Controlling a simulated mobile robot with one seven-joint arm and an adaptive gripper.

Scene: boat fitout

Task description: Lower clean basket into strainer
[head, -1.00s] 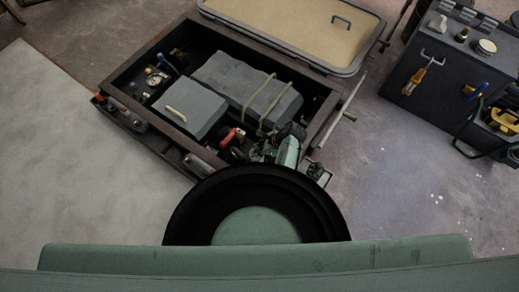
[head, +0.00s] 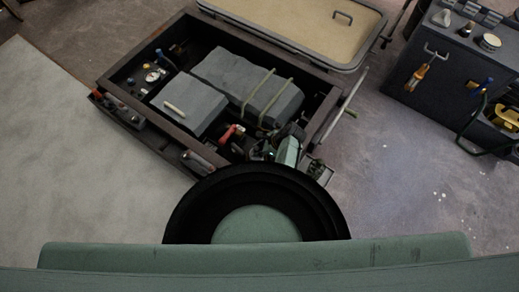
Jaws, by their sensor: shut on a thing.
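My gripper (head: 268,150) is small and dark at the front right corner inside the open hatch box, beside the pale green end of my arm (head: 288,151). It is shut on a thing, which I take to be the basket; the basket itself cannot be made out. The strainer cannot be told apart from the dark fittings in that corner. A red-handled part (head: 230,132) lies just left of my gripper.
The hatch box (head: 132,125) holds a grey box (head: 190,103) and a larger strapped grey block (head: 235,75). Its tan lid (head: 290,25) lies open behind. A dark cabinet (head: 445,75) with hanging tools stands at right. Floor between is clear.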

